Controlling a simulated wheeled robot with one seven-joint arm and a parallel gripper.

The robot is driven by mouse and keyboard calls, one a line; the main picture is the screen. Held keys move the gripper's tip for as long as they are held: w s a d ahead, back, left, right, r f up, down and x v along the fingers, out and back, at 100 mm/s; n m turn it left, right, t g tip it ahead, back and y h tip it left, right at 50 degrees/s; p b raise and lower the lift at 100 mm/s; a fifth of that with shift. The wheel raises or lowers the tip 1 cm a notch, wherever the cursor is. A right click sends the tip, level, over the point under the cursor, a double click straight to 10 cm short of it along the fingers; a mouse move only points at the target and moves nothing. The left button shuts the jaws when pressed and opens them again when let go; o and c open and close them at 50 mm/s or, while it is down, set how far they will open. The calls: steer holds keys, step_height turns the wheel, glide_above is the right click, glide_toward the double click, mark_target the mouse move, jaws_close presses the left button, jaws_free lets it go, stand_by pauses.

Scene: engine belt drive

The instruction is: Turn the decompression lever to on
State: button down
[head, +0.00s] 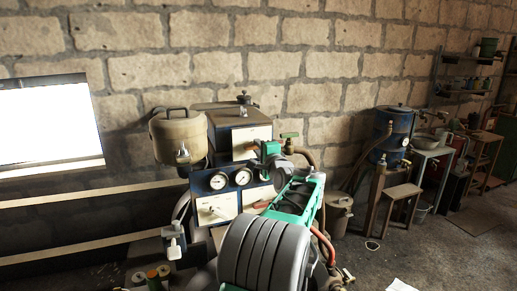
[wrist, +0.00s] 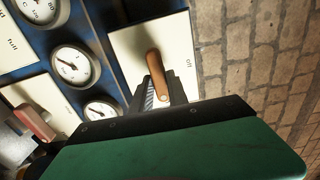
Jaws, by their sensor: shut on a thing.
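The decompression lever (wrist: 155,66) is a brown-copper handle on a white plate (wrist: 128,45) in the wrist view. A small word, apparently "off", is printed to the right of it. My gripper (wrist: 162,94) is shut on the lever, with its dark fingers at either side of the handle's lower part. The handle's upper end sticks out past the fingertips, tilted slightly left. In the head view my gripper (head: 262,160) is at the front of the control panel, and it and my arm hide the lever.
Round gauges (wrist: 73,65) sit on the blue panel left of the lever; another white plate with a red-brown handle (wrist: 35,122) is at lower left. In the head view a beige tank (head: 178,135) stands left of the panel, against the stone wall (head: 300,60).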

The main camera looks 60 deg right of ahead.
steer(key=c, duration=1.3)
jaws_free()
steer(key=b+v, duration=0.2)
steer(key=v, duration=0.5)
steer(key=shift+s+a, duration=0.3)
steer(key=shift+a, duration=0.05)
